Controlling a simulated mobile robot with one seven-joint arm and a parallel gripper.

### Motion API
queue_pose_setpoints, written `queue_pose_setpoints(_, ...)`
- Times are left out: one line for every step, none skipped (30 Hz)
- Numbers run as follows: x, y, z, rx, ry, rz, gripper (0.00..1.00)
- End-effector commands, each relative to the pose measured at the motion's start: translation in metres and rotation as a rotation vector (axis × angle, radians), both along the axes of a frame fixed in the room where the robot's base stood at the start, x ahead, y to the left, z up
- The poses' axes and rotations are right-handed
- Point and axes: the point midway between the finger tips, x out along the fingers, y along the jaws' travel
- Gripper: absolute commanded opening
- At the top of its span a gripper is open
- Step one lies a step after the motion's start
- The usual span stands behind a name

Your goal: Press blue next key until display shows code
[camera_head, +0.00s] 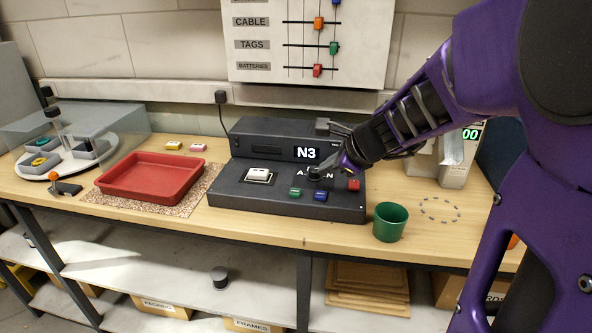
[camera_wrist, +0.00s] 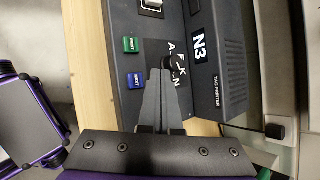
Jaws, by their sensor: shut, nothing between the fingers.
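The dark tag printer (camera_head: 240,200) stands on the bench, and its display (camera_head: 306,154) reads N3. The display also shows sideways in the wrist view (camera_wrist: 200,47). The blue key (camera_head: 320,197) is on the front of the sloping panel, beside the green key (camera_head: 295,191); both show in the wrist view, blue (camera_wrist: 136,80) and green (camera_wrist: 131,44). My gripper (camera_head: 328,169) is shut and empty. In the wrist view its tips (camera_wrist: 163,72) overlap the edge of a black knob (camera_wrist: 168,62), to the right of the blue key. Contact with the knob is unclear.
A red key (camera_head: 354,185) sits at the panel's right, and a white block (camera_head: 258,175) on its left part. A green cup (camera_head: 390,222) stands right of the printer. A red tray (camera_head: 150,178) lies to the left. My arm hides part of the right side.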

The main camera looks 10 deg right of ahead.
Motion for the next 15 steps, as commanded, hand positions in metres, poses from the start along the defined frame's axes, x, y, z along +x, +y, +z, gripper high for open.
queue_pose_setpoints(0.000, 0.000, -0.014, 0.000, 0.000, 0.000, 0.00)
queue_pose_setpoints(0.000, 0.000, -0.018, 0.000, 0.000, 0.000, 0.00)
queue_pose_setpoints(0.000, 0.000, -0.018, 0.002, 0.001, 0.000, 0.00)
queue_pose_setpoints(0.000, 0.000, -0.021, 0.002, 0.002, 0.001, 0.00)
queue_pose_setpoints(0.000, 0.000, -0.024, 0.002, 0.002, 0.001, 0.00)
queue_pose_setpoints(0.000, 0.000, -0.027, 0.002, 0.002, 0.000, 0.00)
queue_pose_setpoints(0.000, 0.000, -0.030, 0.002, 0.002, 0.001, 0.00)
queue_pose_setpoints(0.000, 0.000, -0.031, 0.001, 0.001, 0.002, 0.00)
queue_pose_setpoints(0.000, 0.000, -0.033, 0.002, 0.001, 0.000, 0.00)
queue_pose_setpoints(0.000, 0.000, -0.035, 0.002, 0.001, 0.000, 0.00)
queue_pose_setpoints(0.000, 0.000, -0.036, 0.001, 0.001, 0.000, 0.00)
queue_pose_setpoints(0.000, 0.000, -0.037, 0.000, 0.000, 0.000, 0.00)
queue_pose_setpoints(0.000, 0.000, -0.037, -0.001, 0.000, 0.001, 0.00)
queue_pose_setpoints(0.000, 0.000, -0.037, -0.001, 0.000, 0.001, 0.00)
queue_pose_setpoints(0.000, 0.000, -0.037, -0.001, 0.000, 0.001, 0.00)
